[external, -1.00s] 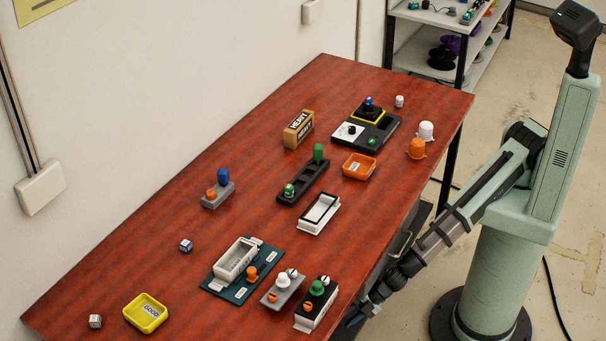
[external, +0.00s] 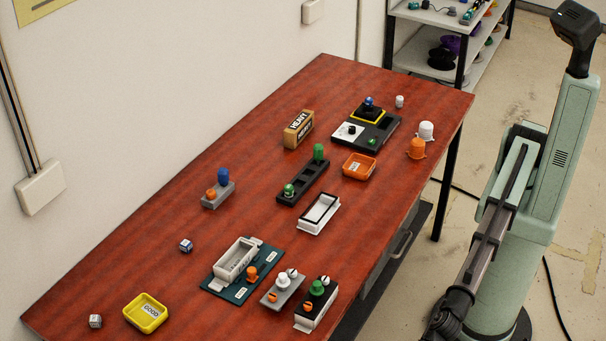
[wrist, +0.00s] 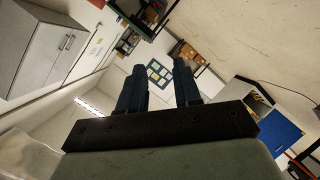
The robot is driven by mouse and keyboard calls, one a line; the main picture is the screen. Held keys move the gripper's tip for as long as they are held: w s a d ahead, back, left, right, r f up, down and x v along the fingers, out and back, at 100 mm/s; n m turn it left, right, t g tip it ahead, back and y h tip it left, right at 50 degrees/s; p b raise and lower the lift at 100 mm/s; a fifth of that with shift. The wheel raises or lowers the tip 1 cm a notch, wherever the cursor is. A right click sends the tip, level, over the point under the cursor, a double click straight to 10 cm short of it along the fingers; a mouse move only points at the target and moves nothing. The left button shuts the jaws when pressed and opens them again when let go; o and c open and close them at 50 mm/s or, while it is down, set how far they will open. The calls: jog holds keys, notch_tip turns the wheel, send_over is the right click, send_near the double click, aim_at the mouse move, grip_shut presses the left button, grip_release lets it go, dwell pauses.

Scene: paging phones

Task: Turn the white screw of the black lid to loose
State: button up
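A white box with a black lid (external: 322,297) stands near the front edge of the table. Its lid carries a green knob (external: 317,288), an orange screw (external: 308,307) and a white screw (external: 325,280). The white screw's slot is too small to read for its turn. My gripper (wrist: 160,78) shows in the wrist view with its two dark fingers apart and nothing between them. It points at the room, away from the table. In the external view the gripper is hidden below the bottom edge, right of the table.
A grey lid piece (external: 283,290) with a white knob and similar screws stands just left of the black lid. A teal board (external: 241,291) with a grey tray lies further left. A yellow bin (external: 146,313) is at the near left. The table's front edge right of the black lid is clear.

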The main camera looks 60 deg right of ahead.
jog(key=w+r+m+t+h, duration=0.25)
jog(key=w+r+m, duration=0.3)
jog(key=w, duration=0.45)
jog(key=m+g+h, duration=0.6)
jog(key=m+h, duration=0.6)
jog(key=m, duration=0.5)
send_near(325, 278)
jog(key=shift+t+y, duration=0.25)
jog(key=f, duration=0.8)
jog(key=shift+s+d+f, duration=0.25)
jog(key=shift+f, duration=0.1)
grip_shut()
